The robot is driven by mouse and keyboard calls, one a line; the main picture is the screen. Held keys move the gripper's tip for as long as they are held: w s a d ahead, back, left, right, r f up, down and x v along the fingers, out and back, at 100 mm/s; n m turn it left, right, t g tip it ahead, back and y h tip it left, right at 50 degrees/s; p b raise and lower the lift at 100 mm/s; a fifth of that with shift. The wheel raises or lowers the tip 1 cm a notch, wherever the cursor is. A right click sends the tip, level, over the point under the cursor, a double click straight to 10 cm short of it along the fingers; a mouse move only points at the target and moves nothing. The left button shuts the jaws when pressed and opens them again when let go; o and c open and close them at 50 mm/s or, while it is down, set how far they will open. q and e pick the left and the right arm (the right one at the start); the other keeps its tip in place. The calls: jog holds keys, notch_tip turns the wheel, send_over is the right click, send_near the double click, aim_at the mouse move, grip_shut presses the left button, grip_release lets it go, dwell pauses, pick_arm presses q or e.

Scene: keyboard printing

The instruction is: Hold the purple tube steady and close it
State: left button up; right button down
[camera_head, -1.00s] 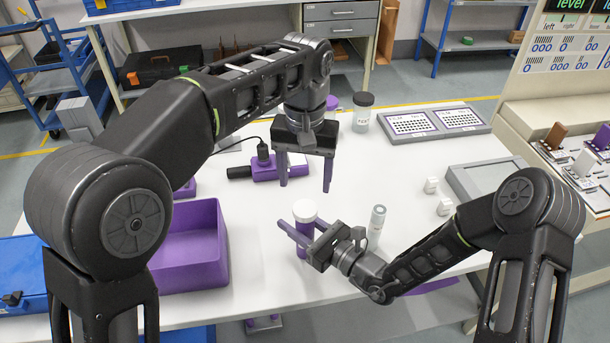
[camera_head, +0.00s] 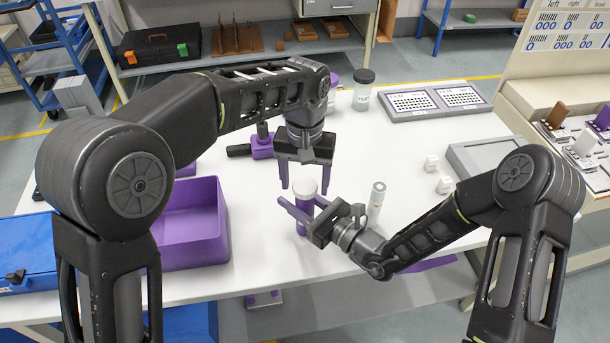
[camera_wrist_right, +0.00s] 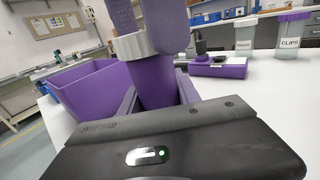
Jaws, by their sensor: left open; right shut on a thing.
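The purple tube (camera_head: 303,221) stands upright near the table's front edge with a white cap (camera_head: 306,188) on its top. My right gripper (camera_head: 301,207) is shut on the tube's body from the side. The tube (camera_wrist_right: 156,82) and cap (camera_wrist_right: 136,46) also show in the right wrist view. My left gripper (camera_head: 305,182) points down from above, open, with its purple fingers on either side of the cap. In the right wrist view the left fingers (camera_wrist_right: 144,28) hang at the cap and hide part of it. I cannot tell whether they touch it.
An open purple bin (camera_head: 190,226) stands to the left. White cubes (camera_head: 444,185), a grey tray (camera_head: 490,155) and a dark-lidded jar (camera_head: 362,92) are farther right and back.

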pick_arm(q)
grip_shut()
jog(key=shift+o, duration=0.7)
grip_release()
notch_tip(320, 180, up, 8)
jog(key=shift+f, duration=0.2)
dwell(0.4)
